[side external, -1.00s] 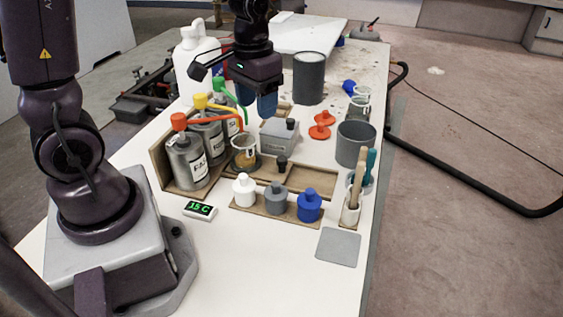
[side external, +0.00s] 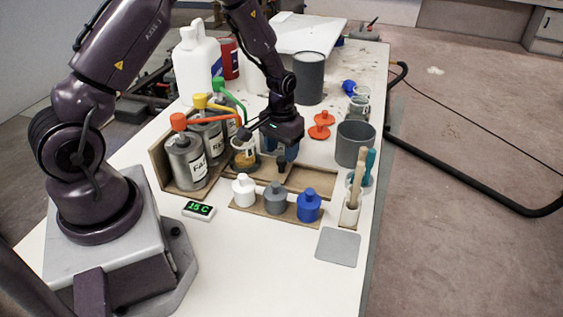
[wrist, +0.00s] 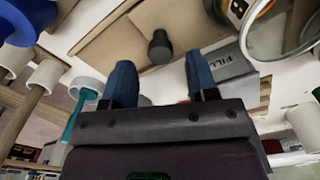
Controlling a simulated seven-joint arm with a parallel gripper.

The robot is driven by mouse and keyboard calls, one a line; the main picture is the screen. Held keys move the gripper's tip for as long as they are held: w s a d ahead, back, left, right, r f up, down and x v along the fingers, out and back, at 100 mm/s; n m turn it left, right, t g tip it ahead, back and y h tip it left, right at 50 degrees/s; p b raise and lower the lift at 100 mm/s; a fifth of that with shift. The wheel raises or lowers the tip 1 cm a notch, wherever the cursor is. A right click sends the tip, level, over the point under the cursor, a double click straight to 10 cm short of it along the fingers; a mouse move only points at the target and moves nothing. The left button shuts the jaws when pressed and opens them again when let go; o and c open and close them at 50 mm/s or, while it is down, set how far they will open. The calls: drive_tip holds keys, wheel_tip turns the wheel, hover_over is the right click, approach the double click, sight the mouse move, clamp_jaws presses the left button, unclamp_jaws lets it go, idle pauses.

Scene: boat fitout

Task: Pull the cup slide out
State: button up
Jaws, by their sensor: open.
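The cup slide is a flat wooden piece with a dark upright knob, clearest in the wrist view, where the knob (wrist: 160,46) stands upper centre. My gripper (wrist: 161,76) is open, its two blue fingers apart on either side of the knob's line, with nothing between the tips. In the side view my gripper (side external: 278,152) hangs low over the wooden tray (side external: 312,180), close to the knob and partly covering it. I cannot tell whether the fingers touch it. A clear cup with amber contents (side external: 244,156) stands left of my gripper; its glass rim shows in the wrist view (wrist: 272,50).
White, grey and blue bottles (side external: 275,197) stand in a wooden rack in front. Metal cans with coloured pumps (side external: 186,160) stand left. A dark grey pot (side external: 353,145) and a brush holder (side external: 349,213) stand right. A grey box marked FILL (wrist: 228,66) is near the fingers.

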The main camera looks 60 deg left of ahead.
sight(282, 158)
drive_tip(key=shift+f, duration=2.25)
drive_tip(key=shift+c, duration=0.2)
